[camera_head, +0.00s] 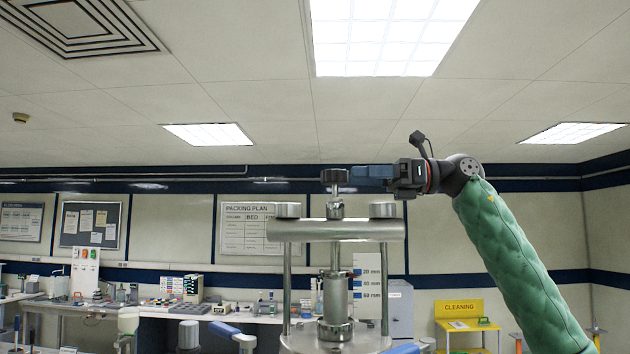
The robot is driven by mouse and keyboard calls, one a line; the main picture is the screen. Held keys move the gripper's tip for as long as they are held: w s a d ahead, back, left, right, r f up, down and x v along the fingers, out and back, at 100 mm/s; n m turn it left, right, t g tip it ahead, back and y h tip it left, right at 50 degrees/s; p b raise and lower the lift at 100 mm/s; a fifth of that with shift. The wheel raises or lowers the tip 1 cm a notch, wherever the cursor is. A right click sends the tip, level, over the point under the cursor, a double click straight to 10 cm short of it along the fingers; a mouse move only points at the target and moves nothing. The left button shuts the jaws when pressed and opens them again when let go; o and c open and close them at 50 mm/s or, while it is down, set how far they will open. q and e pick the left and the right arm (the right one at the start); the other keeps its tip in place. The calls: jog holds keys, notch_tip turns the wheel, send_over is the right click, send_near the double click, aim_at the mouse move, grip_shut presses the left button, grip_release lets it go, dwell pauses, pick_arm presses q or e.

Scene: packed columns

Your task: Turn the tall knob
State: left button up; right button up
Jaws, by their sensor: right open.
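The tall knob (334,176) is a black, round-topped knob on a metal stem. It stands at the top centre of a metal press frame (336,231) with two upright posts and a thick crossbar. My right gripper (356,172) comes in from the right at knob height, its blue fingers pointing left. The gripper is open and looks empty; one finger mostly hides the other, and depth relative to the knob is hard to tell. My left gripper is not in view.
A metal cylinder (335,298) stands inside the frame, beside a millimetre scale (367,286). Blue-handled parts (222,329) show low in front. Benches with lab items (200,311) and a yellow cleaning stand (458,309) are farther back. The space above the knob is clear.

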aim_at(325, 173)
jog(key=shift+a+r, duration=0.1)
jog(key=shift+a, duration=0.1)
jog(key=shift+s+a+r+p, duration=0.25)
jog(key=shift+s+a+p, duration=0.15)
jog(key=shift+s+p, duration=0.15)
jog(key=shift+s+a+r+p, duration=0.25)
jog(key=shift+s+a+p, duration=0.1)
jog(key=shift+s+p, duration=0.15)
jog(key=a, duration=0.1)
jog(key=a+p, duration=0.1)
jog(key=w+a+p, duration=0.1)
jog(key=a, duration=0.1)
jog(key=shift+w+a+f, duration=0.1)
jog(key=shift+f, duration=0.2)
jog(key=shift+a, duration=0.3)
jog(key=shift+s+a+p, duration=0.2)
jog(key=shift+s+p, duration=0.15)
jog(key=shift+s, duration=0.15)
jog(key=shift+w+a+f, duration=0.1)
jog(key=shift+w, duration=0.25)
jog(key=shift+c, duration=0.8)
jog(key=shift+s, duration=0.2)
jog(key=c, duration=0.7)
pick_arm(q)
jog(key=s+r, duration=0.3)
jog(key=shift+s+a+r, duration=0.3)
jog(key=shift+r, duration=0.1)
pick_arm(e)
jog(key=shift+c, duration=0.6)
